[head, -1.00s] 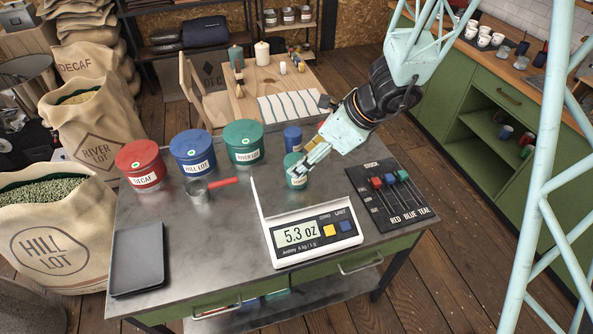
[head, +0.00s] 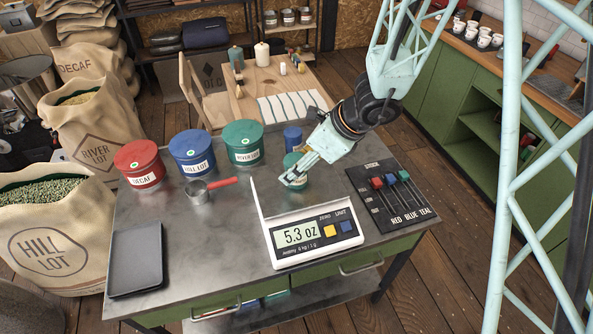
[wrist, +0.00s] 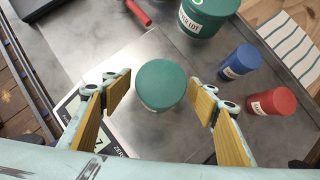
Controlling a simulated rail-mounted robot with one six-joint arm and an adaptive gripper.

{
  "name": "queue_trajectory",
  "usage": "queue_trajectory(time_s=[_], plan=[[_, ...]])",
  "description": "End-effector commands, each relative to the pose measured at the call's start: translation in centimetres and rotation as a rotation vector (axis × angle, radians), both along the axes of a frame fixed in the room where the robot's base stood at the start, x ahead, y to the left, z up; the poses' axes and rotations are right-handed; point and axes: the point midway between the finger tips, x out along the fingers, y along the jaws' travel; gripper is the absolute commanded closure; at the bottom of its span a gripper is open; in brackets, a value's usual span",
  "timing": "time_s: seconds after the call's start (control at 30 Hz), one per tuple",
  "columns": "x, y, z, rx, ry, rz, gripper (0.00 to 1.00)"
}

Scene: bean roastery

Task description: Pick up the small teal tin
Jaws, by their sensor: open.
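The small teal tin (wrist: 161,85) stands upright between my gripper's two yellow-padded fingers in the wrist view. There is a visible gap on both sides, so nothing is gripped. In the wrist view my gripper (wrist: 160,95) frames the tin from both sides.
A small blue tin (head: 292,137) and a small red tin (wrist: 271,102) stand close by. A large teal canister (head: 243,145) is behind left. A slider panel (head: 390,195) lies right.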

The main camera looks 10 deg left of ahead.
Motion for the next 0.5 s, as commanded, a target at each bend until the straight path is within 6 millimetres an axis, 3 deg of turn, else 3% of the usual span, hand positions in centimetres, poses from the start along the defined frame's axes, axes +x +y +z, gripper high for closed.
queue_trajectory(time_s=[0.23, 0.5], plan=[[0.01, -0.01, 0.01, 0.000, 0.000, 0.000, 0.46], [0.00, -0.01, 0.01, 0.000, 0.000, 0.000, 0.70]])
